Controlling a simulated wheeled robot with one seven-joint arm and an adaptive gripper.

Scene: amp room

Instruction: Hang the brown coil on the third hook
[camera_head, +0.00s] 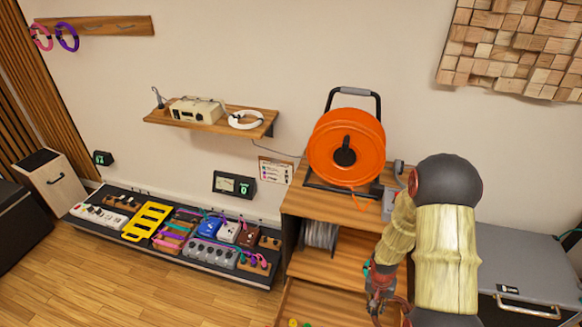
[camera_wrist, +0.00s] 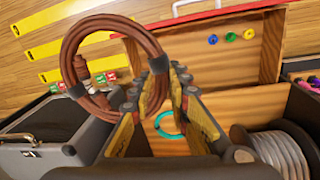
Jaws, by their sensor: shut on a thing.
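The brown coil (camera_wrist: 110,50) is a bundled cable loop with dark ties. In the wrist view it passes between the fingers of my gripper (camera_wrist: 160,97), which is shut on it; the loop sticks out to the upper left. In the head view my gripper (camera_head: 380,285) is low, in front of the wooden shelf unit, and the coil is mostly hidden there. The wooden hook rail (camera_head: 105,26) is on the wall at the upper left, far from my gripper. A pink coil (camera_head: 41,37) and a purple coil (camera_head: 67,37) hang at its left end. The hooks to their right look bare.
An orange cable reel (camera_head: 346,147) stands on the shelf unit (camera_head: 318,207). A wall shelf (camera_head: 190,121) holds a beige device and a white coil. A pedalboard (camera_head: 240,275) lies below. A grey case (camera_head: 530,265) is at right.

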